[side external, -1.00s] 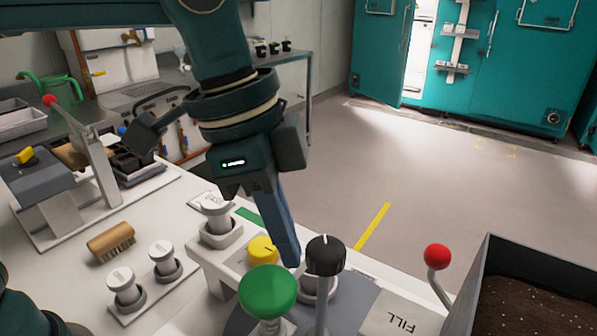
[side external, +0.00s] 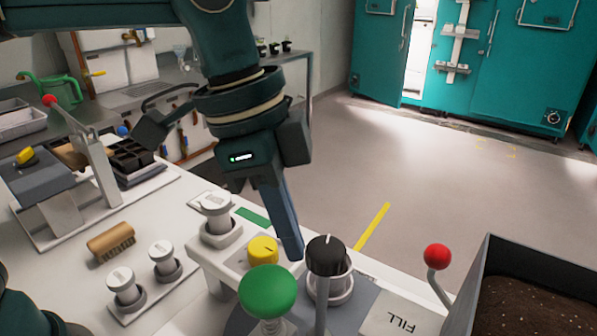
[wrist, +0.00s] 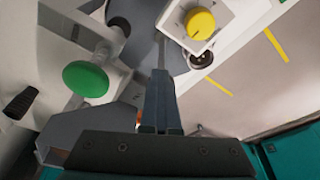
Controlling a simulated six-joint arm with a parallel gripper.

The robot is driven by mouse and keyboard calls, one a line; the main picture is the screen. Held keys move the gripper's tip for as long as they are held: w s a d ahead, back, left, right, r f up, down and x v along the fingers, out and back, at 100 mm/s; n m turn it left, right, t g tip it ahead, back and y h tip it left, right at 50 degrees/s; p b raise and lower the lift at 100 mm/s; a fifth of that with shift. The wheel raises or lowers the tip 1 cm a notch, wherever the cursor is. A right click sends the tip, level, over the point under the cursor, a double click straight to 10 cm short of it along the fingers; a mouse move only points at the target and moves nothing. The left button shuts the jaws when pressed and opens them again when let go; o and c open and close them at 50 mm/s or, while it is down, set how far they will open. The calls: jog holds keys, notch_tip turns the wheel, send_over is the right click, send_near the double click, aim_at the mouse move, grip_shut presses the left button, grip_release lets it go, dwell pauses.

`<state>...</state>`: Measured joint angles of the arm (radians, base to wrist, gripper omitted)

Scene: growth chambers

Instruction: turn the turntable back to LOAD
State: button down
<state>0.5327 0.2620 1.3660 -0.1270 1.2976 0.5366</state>
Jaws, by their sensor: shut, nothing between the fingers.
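The turntable (side external: 362,297) is a flat blue-grey disc at the bottom of the side view. It is partly hidden by the green and black knobs. Part of it shows at the top of the wrist view (wrist: 148,42). A white cup-like piece (side external: 341,289) stands on it, half behind the black knob (side external: 325,255). A FILL label (side external: 400,320) lies to its right; I see no LOAD label. My gripper (side external: 292,254) points down with its fingers together and empty, just left of the black knob in the picture. In the wrist view the fingertips (wrist: 161,76) overlap the turntable; contact is unclear.
A yellow dial (side external: 263,250) sits left of my fingers and a green mushroom knob (side external: 267,291) is in front. A red-knobbed lever (side external: 437,257) and a soil bin (side external: 535,305) stand at right. A brush (side external: 111,242) and white knobs occupy the left bench.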

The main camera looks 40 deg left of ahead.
jog(key=shift+w+a, duration=0.15)
jog(key=shift+w, duration=0.25)
jog(key=shift+a, duration=0.15)
jog(key=d+v, duration=0.1)
jog(key=v, duration=0.5)
jog(key=shift+w, duration=0.15)
jog(key=shift+a+r, duration=0.15)
jog(key=shift+a, duration=0.1)
